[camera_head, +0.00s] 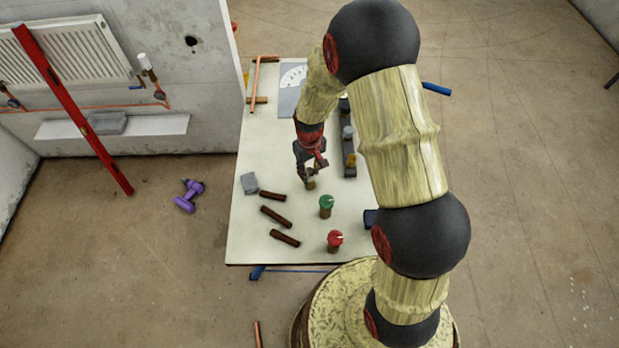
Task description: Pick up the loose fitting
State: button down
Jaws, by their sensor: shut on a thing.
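My gripper (310,178) is over the middle of the white table, pointing down. It is shut on a small brass-coloured fitting (310,185), which shows just below the fingertips. The view is too small to tell whether the fitting touches the table top. The fingers hide part of it.
The white table (250,225) carries a green-capped piece (326,203), a red-capped piece (335,238), several dark brown tubes (276,216), a grey block (249,183) and a dark rack (348,145). Copper pipes (255,85) lie at the back left. A purple drill (189,197) is on the floor.

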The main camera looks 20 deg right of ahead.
jog(key=shift+r+p, duration=0.55)
jog(key=shift+r, duration=0.55)
jog(key=shift+r, duration=0.1)
jog(key=shift+r+p, duration=1.35)
jog(key=shift+r, duration=0.75)
jog(key=shift+r, duration=0.15)
